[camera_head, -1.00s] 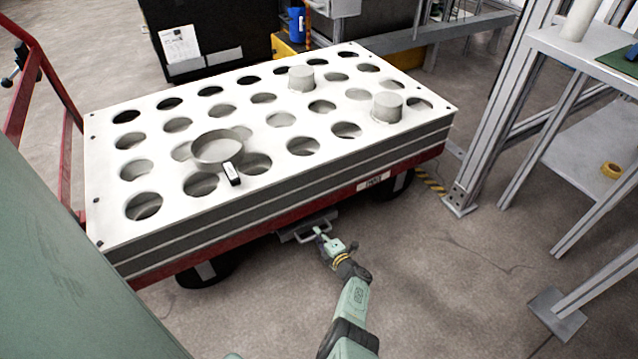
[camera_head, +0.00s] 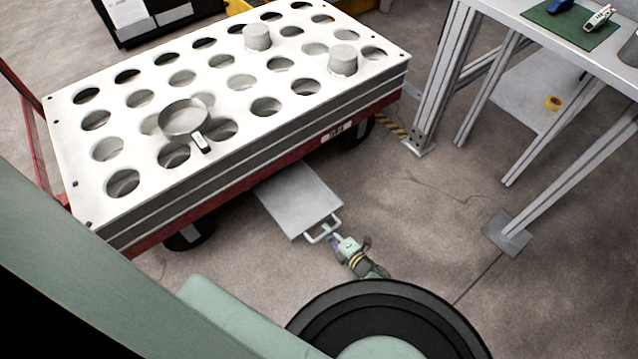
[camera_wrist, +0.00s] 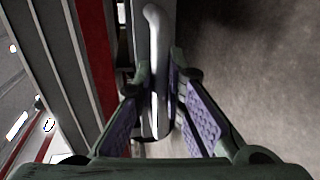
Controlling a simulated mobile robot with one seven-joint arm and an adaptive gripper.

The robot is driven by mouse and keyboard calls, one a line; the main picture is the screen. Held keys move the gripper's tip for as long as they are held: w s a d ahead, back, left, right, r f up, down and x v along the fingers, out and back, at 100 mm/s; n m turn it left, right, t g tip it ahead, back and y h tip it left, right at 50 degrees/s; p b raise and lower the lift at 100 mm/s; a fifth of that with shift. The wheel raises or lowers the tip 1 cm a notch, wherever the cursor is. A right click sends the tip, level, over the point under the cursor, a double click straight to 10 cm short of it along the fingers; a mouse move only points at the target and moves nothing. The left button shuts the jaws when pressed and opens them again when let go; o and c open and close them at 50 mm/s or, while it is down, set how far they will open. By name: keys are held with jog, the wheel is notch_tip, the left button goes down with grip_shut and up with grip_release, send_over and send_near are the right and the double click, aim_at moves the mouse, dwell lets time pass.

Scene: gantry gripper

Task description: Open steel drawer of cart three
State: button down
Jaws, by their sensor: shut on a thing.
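The cart (camera_head: 230,162) has a white top plate with rows of round holes and a red frame. Its steel drawer (camera_head: 298,198) is pulled well out from under the near long side, a flat grey panel above the floor. The drawer's bar handle (camera_head: 322,233) is at its front end. My gripper (camera_head: 335,237) is shut on this handle. In the wrist view the pale handle (camera_wrist: 156,60) runs between the purple-padded fingers of my gripper (camera_wrist: 157,105). The label on the cart's side is too small to read surely.
Two grey cylinders (camera_head: 257,38) (camera_head: 343,60) and a round pan (camera_head: 183,118) with a handle stand on the cart top. A metal-framed workbench (camera_head: 510,60) is at the right. The floor (camera_head: 420,215) between cart and bench is clear.

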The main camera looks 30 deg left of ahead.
aim_at(309, 204)
jog(key=shift+f+v, duration=0.25)
jog(key=shift+v, duration=1)
jog(key=c, duration=1.7)
grip_release()
jog(key=shift+o, duration=0.2)
